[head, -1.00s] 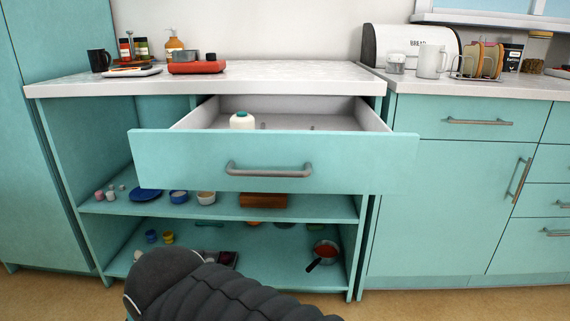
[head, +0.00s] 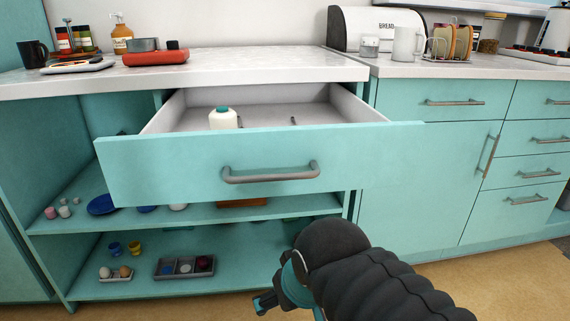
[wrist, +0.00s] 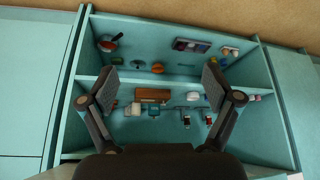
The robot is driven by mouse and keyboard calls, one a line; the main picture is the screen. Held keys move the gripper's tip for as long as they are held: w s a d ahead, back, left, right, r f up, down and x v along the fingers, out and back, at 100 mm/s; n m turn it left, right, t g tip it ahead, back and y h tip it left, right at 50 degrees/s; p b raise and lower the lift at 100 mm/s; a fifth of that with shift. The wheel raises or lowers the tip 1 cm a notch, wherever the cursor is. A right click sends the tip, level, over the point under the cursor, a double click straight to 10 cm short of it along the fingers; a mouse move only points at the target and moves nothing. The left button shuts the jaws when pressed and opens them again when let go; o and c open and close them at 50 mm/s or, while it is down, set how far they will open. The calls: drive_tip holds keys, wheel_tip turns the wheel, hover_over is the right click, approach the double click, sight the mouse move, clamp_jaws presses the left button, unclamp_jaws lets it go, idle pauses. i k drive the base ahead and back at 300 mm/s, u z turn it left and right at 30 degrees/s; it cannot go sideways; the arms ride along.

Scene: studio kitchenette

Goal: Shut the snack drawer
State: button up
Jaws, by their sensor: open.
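The snack drawer (head: 150,167) is pulled out under the white counter in the head view. Its teal front has a grey bar handle (head: 270,177). A white bottle with a teal cap (head: 223,119) stands inside, and thin dark items lie farther back. My gripper (head: 272,298) is below and in front of the drawer, apart from the handle. In the wrist view my gripper (wrist: 161,80) shows two spread fingers with nothing between them, facing the open shelves. I cannot make out the drawer in that view.
Open shelves below the drawer hold a grey tray (head: 183,267), a blue plate (head: 102,204), cups and a red pan (wrist: 110,43). The counter (head: 250,66) bears a red appliance (head: 156,56) and a mug (head: 35,54). Closed cabinets (head: 430,180) stand right. Bare floor shows in front.

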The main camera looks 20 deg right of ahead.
sight(338, 141)
drive_tip(key=u, duration=1.6)
drive_tip(key=k, duration=1.05)
drive_tip(key=z, duration=1.4)
drive_tip(key=i, duration=0.5)
drive_tip(key=z, duration=0.05)
